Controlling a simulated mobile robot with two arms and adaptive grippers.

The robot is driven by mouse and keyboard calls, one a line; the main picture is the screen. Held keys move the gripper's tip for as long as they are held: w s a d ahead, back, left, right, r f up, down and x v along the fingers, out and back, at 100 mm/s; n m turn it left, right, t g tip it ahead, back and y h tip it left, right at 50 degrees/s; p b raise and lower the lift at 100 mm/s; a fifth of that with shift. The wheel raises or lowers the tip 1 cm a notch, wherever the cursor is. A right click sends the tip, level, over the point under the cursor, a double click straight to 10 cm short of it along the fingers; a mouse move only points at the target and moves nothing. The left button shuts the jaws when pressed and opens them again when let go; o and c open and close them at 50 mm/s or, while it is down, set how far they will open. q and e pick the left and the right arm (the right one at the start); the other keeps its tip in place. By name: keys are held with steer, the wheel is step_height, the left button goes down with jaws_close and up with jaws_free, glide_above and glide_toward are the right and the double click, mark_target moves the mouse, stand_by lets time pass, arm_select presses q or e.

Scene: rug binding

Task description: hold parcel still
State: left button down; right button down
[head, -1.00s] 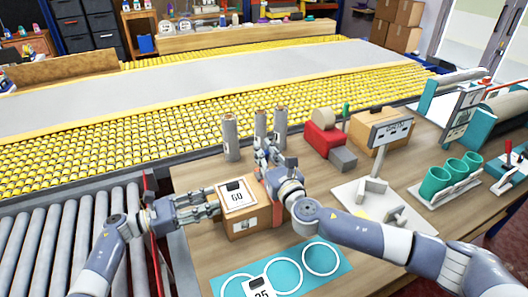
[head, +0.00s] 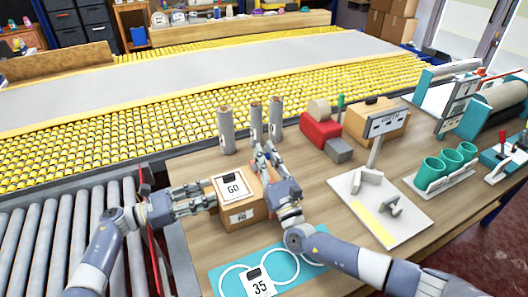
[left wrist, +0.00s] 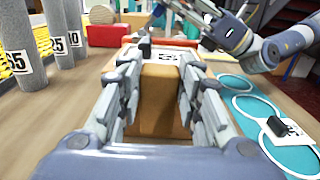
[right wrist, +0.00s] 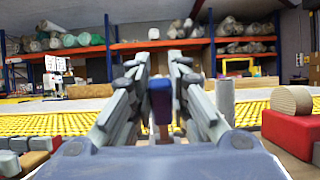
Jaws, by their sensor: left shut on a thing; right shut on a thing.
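My right gripper (head: 264,152) is beyond the parcel's right side, near the grey posts. In the right wrist view its fingers (right wrist: 160,72) flank a small dark blue piece (right wrist: 160,100), which I cannot identify. The parcel's right side is partly hidden by my right arm.
Several grey numbered posts (head: 227,130) stand behind the parcel. A teal mat (head: 222,282) with white rings and a 35 card (head: 259,286) lies in front. To the right are a red tape dispenser (head: 318,130), a scale (head: 376,205) and green cups (head: 433,170).

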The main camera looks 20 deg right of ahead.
steer(key=shift+s+f, duration=0.2)
steer(key=shift+f, duration=0.1)
stand_by(0.4)
steer(key=c, duration=1.5)
jaws_free()
steer(key=shift+r, duration=0.1)
steer(key=shift+s, duration=0.1)
steer(key=v, duration=0.7)
steer(key=shift+s+f, duration=0.1)
steer(key=shift+f, duration=0.15)
